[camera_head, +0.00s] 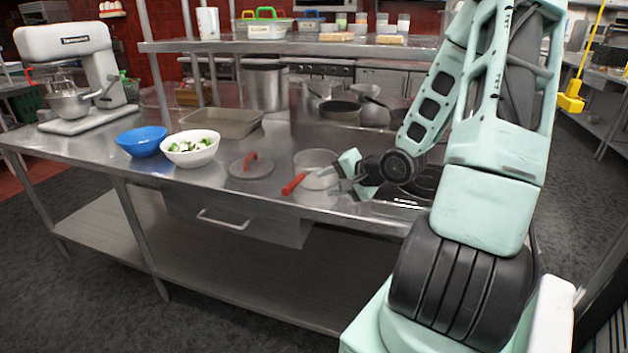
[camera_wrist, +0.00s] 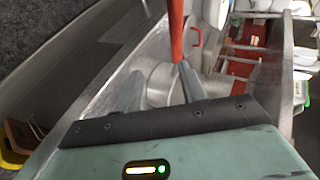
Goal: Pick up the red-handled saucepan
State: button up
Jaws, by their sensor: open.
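The saucepan (camera_head: 316,172) is a shiny metal pot on the steel counter, with its red handle (camera_head: 294,183) pointing toward the front left. My gripper (camera_head: 341,180) is open and empty, at the right side of the saucepan, partly in front of its body. In the wrist view the red handle (camera_wrist: 176,32) runs down from the top edge, and part of the saucepan body (camera_wrist: 162,84) shows between my spread fingers (camera_wrist: 156,92). I cannot tell whether a finger touches the pot.
A round lid (camera_head: 250,168) with a red grip lies left of the saucepan. A white bowl of food (camera_head: 191,150), a blue bowl (camera_head: 141,141) and a tray (camera_head: 221,124) stand farther left. A dark pan (camera_head: 340,111) sits behind. A shelf (camera_head: 300,46) spans above the counter's back.

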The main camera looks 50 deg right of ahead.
jog(key=s+d+r+m+t+h, duration=0.1)
jog(key=s+d+m+t, duration=0.25)
jog(key=d, duration=0.25)
send_near(309, 172)
jog(key=w, duration=0.2)
jog(key=shift+w+f+m+g+b, duration=0.1)
jog(key=shift+w+m+g+b, duration=0.2)
jog(key=shift+m+g, duration=0.05)
jog(key=shift+a+p+x, duration=0.2)
jog(key=shift+p+x, duration=0.3)
jog(key=shift+x, duration=2.2)
grip_shut()
